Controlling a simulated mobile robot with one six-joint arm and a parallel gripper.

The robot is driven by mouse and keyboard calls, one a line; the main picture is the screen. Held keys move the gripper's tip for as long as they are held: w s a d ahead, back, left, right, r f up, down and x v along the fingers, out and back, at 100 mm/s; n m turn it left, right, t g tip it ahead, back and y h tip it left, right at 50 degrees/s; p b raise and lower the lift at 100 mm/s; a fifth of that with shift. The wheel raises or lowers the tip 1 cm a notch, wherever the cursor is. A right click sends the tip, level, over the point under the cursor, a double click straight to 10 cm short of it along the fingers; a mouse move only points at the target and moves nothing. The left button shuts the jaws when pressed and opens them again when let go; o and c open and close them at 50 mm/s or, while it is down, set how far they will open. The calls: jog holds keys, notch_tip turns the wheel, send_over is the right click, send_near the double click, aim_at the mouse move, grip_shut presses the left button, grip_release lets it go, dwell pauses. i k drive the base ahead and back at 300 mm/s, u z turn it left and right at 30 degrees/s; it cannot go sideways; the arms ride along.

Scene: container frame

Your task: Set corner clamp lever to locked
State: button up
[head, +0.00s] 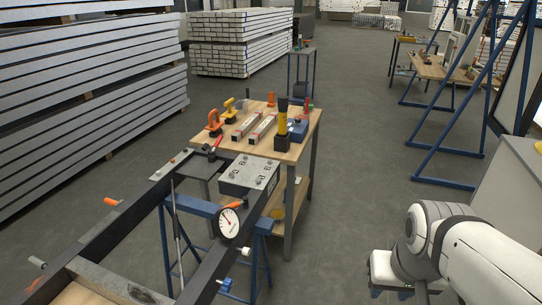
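A dark frame (98,237) stands on blue trestles at the left and centre. At its far corner, a small black lever with a red tip (217,143) sticks up at a slant; it looks like the corner clamp lever. Whether it is locked is too small to tell. A grey bolted block (249,174) is beside it at the same corner. My gripper (400,292) is at the lower right, well apart from the frame and lever.
A round dial gauge (229,222) and orange handles (112,202) project from the frame. A wooden bench (301,142) with clamps and tools stands behind the corner. Stacked beams (85,75) fill the left. Grey floor (352,190) is clear between bench and my arm.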

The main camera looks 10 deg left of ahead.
aim_at(245, 201)
jog(key=u, duration=0.25)
jog(key=i, duration=1)
jog(key=u, duration=0.6)
jog(key=k, duration=0.8)
jog(key=u, duration=0.15)
jog(key=i, duration=0.8)
jog(key=z, duration=0.05)
